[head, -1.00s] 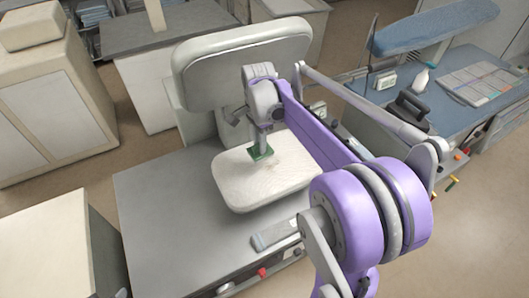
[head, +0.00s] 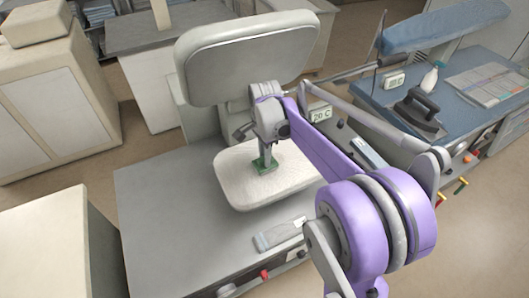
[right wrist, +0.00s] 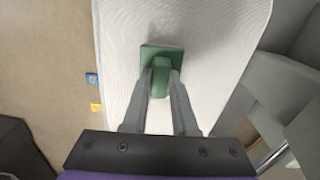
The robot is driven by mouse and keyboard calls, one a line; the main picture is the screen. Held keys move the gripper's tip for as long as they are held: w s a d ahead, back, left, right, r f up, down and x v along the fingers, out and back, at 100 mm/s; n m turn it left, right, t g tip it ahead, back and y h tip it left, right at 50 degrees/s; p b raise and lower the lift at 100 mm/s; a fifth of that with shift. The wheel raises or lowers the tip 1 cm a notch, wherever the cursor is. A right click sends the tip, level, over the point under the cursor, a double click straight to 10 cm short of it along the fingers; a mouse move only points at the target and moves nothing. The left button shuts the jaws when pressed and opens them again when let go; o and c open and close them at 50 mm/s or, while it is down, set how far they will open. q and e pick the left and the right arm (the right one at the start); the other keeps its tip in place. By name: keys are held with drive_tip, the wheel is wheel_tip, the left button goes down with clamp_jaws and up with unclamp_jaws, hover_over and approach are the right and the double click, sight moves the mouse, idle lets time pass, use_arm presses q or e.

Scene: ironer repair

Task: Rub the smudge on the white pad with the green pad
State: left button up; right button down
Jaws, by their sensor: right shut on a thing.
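The white pad (head: 240,193) lies flat on the grey machine top, under a raised padded lid. It also fills much of the right wrist view (right wrist: 215,35). My right gripper (head: 264,160) is shut on the green pad (head: 262,168) by its raised grip. The green pad (right wrist: 162,53) is down at the white pad's surface and seems to touch it. I cannot make out the smudge; the gripper and green pad may hide it. My left gripper is not in view.
The raised padded lid (head: 250,60) stands behind the white pad. A grey-blue brush-like tool (head: 278,234) lies near the machine's front edge. To the right, an iron (head: 418,108), a white bottle (head: 429,80) and a sleeve board (head: 440,25) are on a blue table.

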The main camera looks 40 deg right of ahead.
drive_tip(key=shift+w, duration=0.1)
drive_tip(key=shift+f+b, duration=0.4)
drive_tip(key=shift+f, duration=0.45)
idle(0.5)
drive_tip(key=shift+d, duration=0.15)
